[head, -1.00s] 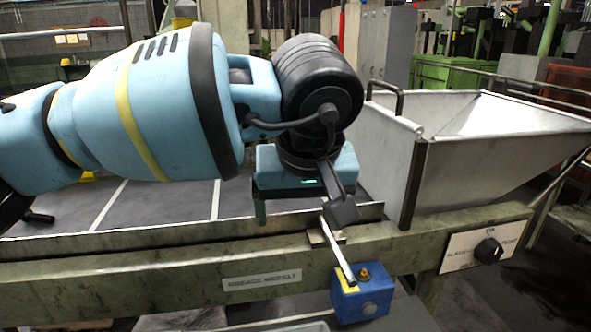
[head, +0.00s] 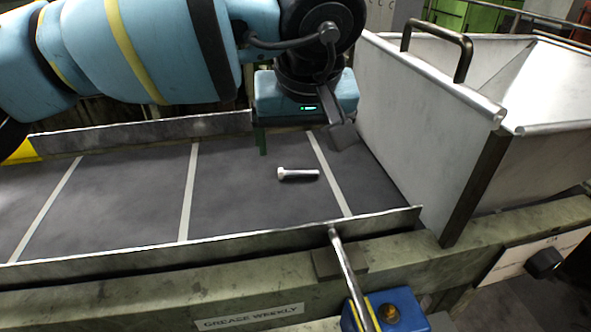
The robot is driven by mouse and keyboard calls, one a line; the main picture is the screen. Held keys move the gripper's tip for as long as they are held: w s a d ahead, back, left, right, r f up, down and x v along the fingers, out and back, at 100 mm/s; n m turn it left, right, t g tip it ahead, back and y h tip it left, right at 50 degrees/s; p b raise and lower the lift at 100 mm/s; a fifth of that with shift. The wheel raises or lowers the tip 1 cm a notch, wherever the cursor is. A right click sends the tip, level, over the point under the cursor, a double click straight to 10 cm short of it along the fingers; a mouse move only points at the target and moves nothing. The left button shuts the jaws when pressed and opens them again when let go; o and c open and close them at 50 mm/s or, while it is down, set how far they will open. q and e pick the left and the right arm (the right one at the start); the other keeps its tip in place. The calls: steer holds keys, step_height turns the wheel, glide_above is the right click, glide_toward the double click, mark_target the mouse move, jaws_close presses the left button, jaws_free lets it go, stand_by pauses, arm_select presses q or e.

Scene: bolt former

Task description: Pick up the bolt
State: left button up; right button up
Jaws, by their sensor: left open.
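A silver bolt (head: 298,174) lies on its side on the dark conveyor belt (head: 120,190), its head to the left, between two pale cross stripes. My left gripper (head: 302,140) is above and behind the bolt, apart from it. Its fingers point down, set wide apart, with nothing between them. One finger is thin and green, and a dark part hangs at the right. My right gripper is not in view.
A low metal rail (head: 220,243) runs along the belt's near edge, with another behind it. A large pale metal hopper (head: 430,130) with a handle stands at the right. A blue box (head: 400,312) with a metal rod is in front.

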mark_target(298, 171)
arm_select(q)
steer(key=shift+x, duration=0.9)
steer(key=shift+w+f, duration=0.1)
steer(key=shift+f, duration=0.05)
steer(key=shift+x, duration=2.4)
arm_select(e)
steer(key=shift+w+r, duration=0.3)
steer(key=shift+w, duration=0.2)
arm_select(q)
steer(key=shift+c, duration=0.4)
steer(key=c, duration=1.1)
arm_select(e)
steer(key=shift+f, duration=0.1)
